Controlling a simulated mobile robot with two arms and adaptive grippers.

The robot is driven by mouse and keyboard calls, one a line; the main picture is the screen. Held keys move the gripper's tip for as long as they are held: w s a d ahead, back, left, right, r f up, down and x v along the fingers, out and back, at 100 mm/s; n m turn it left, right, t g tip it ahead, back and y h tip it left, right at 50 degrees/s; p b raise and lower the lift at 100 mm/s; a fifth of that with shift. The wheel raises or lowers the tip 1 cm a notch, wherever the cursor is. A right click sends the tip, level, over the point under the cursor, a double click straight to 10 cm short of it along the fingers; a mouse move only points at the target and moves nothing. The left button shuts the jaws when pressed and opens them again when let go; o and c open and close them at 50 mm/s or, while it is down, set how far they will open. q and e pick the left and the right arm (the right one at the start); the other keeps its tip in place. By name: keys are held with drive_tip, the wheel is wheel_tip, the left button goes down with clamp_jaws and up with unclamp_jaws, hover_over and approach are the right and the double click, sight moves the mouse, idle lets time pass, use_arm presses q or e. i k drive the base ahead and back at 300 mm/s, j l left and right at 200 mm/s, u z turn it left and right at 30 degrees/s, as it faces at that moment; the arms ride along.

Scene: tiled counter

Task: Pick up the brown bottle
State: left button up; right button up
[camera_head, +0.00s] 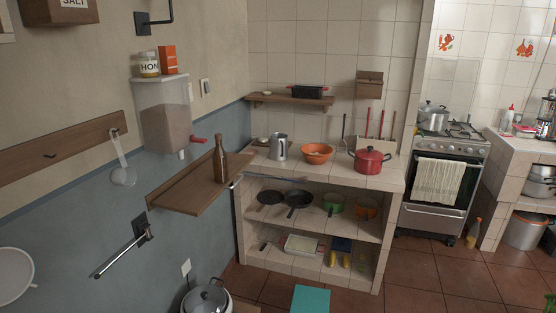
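The brown bottle (221,160) stands upright on a narrow wooden wall shelf (183,198) left of the tiled counter. It is near the shelf's right side, its neck pointing up. Nothing is touching the bottle except the shelf under it. Neither my left nor my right gripper shows in the head view.
A clear dispenser (165,118) hangs on the wall above the shelf, left of the bottle. A metal pitcher (279,147), an orange bowl (317,153) and a red pot (370,159) stand on the tiled counter (330,174). A black bracket with a metal bar (120,257) juts out below.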

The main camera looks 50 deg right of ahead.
sight(220, 156)
drive_tip(key=z, duration=1.35)
drive_tip(key=i+l+u, duration=0.1)
drive_tip(key=l, duration=0.25)
drive_tip(key=i+l+u, duration=0.1)
drive_tip(key=i+l, duration=0.15)
drive_tip(key=i+l+u, duration=0.1)
drive_tip(key=l, duration=0.35)
drive_tip(key=i+l, duration=0.2)
drive_tip(key=l, duration=0.2)
drive_tip(key=i+l+u, duration=0.15)
drive_tip(key=l, duration=0.2)
drive_tip(key=i+l+u, duration=0.1)
drive_tip(key=l, duration=0.3)
